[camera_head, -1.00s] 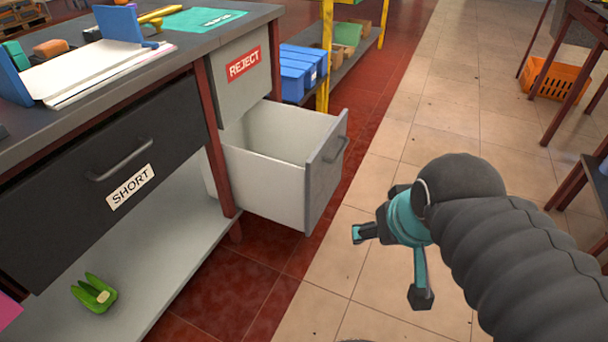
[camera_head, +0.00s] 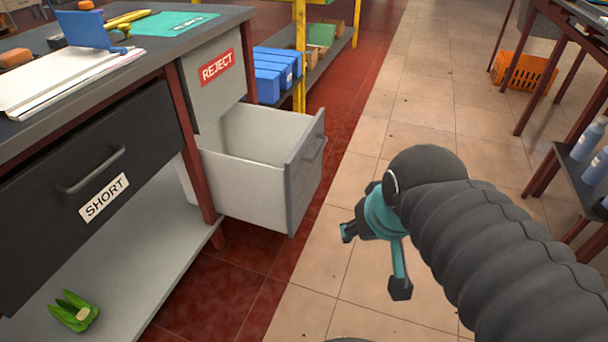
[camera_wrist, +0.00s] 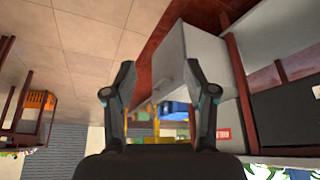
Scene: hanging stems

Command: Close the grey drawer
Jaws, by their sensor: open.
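The grey drawer (camera_head: 240,180) is pulled out of the workbench, below a grey panel with a red REJECT label. Its front panel (camera_head: 306,172) has a dark handle (camera_head: 314,150) and faces right. The inside that shows looks empty. My gripper (camera_head: 372,262) is open and empty, to the right of the drawer front and apart from it, over the tiled floor. In the wrist view the drawer (camera_wrist: 205,58) shows beyond the spread fingers of my gripper (camera_wrist: 158,80), mostly beside and past the right finger.
A closed black SHORT drawer (camera_head: 85,185) is at the left, above a low shelf holding a green object (camera_head: 74,311). A rack with blue bins (camera_head: 277,72) stands behind the grey drawer. Tables with an orange basket (camera_head: 524,71) stand at right. Tiled floor (camera_head: 410,115) between is clear.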

